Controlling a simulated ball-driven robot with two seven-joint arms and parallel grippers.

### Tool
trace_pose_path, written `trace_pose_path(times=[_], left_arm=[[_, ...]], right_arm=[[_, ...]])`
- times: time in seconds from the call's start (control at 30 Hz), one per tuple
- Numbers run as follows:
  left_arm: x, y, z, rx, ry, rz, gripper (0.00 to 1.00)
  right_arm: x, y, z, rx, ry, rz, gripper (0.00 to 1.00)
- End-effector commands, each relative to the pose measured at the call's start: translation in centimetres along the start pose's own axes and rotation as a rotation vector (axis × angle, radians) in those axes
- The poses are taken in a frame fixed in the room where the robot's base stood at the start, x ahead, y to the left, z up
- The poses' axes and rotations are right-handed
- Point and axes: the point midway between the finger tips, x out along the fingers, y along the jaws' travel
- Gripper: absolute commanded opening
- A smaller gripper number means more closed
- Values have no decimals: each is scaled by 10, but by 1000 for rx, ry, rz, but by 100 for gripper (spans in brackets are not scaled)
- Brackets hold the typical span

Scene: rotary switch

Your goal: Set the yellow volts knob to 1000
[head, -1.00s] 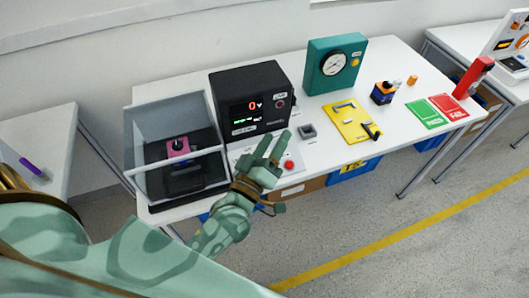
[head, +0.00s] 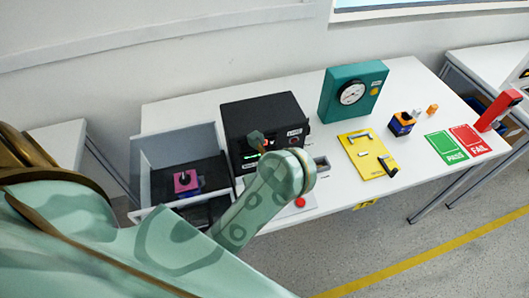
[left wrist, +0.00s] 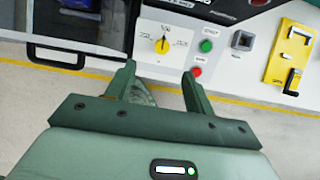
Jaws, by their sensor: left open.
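The yellow volts knob (left wrist: 162,46) sits on a white control panel (left wrist: 150,62) in the left wrist view, with small labels around it too small to read. Its pointer looks roughly upright in that view. My left gripper (left wrist: 158,82) is open and empty, its two fingers apart, on the near side of the knob and not around it. My right gripper is not in view.
A green button (left wrist: 206,46) and a red button (left wrist: 197,71) lie right of the knob. A grey switch (left wrist: 242,40) and a yellow plate with a handle (left wrist: 290,50) are farther right. A clear-walled case (head: 150,160) stands left. The teal gauge box (head: 352,90) stands behind.

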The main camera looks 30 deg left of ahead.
Motion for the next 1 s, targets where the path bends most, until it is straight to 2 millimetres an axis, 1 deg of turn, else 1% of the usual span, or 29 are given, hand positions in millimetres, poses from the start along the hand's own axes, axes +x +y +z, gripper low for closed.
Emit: trace_pose_path(times=[0.07,0.17,0.27,0.5,0.6,0.7,0.83,1.0], left_arm=[[-1,-4,-8,-15,44,-20,53],[9,-6,-12,-19,58,-24,53],[29,-6,-13,-17,56,-21,53],[94,-6,-18,-16,56,-16,53],[118,-7,-19,-16,56,-17,53],[136,-7,-20,-18,56,-17,53],[153,-8,-20,-17,56,-18,53],[160,-8,-19,-19,55,-22,53]], right_arm=[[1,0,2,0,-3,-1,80],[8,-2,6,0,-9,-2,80],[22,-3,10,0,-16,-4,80],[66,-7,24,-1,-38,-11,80],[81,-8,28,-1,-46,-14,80],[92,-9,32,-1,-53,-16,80],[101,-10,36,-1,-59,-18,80],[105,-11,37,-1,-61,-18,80]])
